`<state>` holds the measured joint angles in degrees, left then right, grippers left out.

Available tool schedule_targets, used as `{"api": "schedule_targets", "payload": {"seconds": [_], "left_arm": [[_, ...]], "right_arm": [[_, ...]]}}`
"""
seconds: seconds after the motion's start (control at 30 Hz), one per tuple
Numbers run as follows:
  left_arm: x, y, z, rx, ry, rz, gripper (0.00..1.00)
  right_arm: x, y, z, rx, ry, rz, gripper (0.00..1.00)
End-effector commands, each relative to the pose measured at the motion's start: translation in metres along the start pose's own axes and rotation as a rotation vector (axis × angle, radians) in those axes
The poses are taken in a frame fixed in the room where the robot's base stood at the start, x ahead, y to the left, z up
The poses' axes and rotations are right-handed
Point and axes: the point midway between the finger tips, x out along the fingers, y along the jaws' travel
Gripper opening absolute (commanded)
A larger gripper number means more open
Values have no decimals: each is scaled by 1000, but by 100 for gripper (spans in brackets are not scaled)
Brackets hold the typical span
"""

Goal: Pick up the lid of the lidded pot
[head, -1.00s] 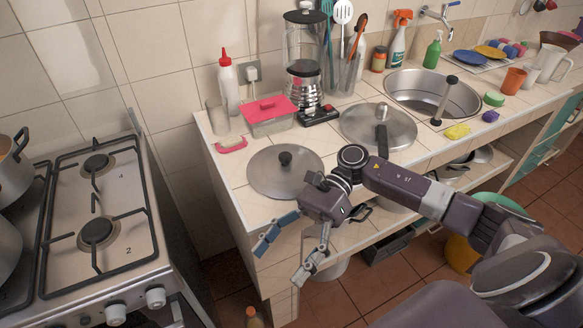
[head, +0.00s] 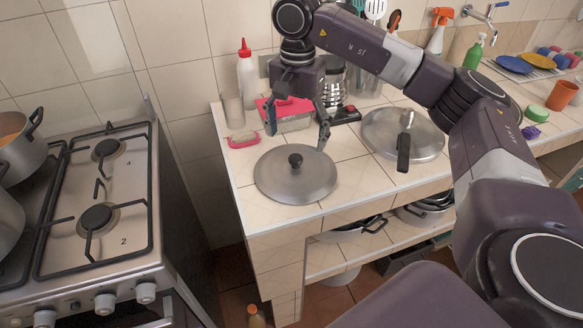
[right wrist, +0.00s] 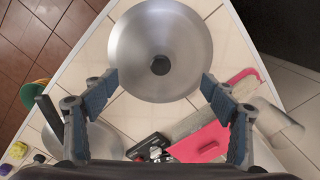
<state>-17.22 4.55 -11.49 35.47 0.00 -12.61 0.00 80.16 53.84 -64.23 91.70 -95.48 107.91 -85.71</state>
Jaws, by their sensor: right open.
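A round grey metal lid (head: 277,184) with a black knob (head: 295,160) lies at the counter's front left corner. My right gripper (head: 297,139) is open and empty, pointing down above and slightly behind the lid. In the right wrist view the lid (right wrist: 138,45) fills the upper middle. Its knob (right wrist: 160,65) shows between the open fingertips of my right gripper (right wrist: 160,78), with clear space on both sides. My left gripper is not in view.
The stove (head: 130,175) is at left, across a gap.

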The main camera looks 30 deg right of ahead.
Motion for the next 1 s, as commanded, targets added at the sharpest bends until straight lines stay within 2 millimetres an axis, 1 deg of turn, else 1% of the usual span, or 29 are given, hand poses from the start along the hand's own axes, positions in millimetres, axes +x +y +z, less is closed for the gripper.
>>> {"api": "schedule_targets", "payload": {"seconds": [0.27, 0.43, 0.5, 0.6, 0.7, 0.87, 1.0], "left_arm": [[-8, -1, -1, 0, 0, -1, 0], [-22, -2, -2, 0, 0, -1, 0], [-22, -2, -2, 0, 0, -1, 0], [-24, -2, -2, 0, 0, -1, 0], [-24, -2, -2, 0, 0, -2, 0], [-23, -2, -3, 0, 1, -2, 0], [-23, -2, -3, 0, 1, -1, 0]], "right_arm": [[28, 1, -1, -1, 2, 3, 78], [51, 2, -1, -1, 1, 5, 78], [63, 1, -1, 0, 0, 4, 78], [72, 1, -1, 0, 0, 2, 78], [76, 0, -1, 0, 1, 0, 78], [76, 0, -1, 0, 1, 0, 78], [76, 0, -1, 0, 1, 0, 62]]}}
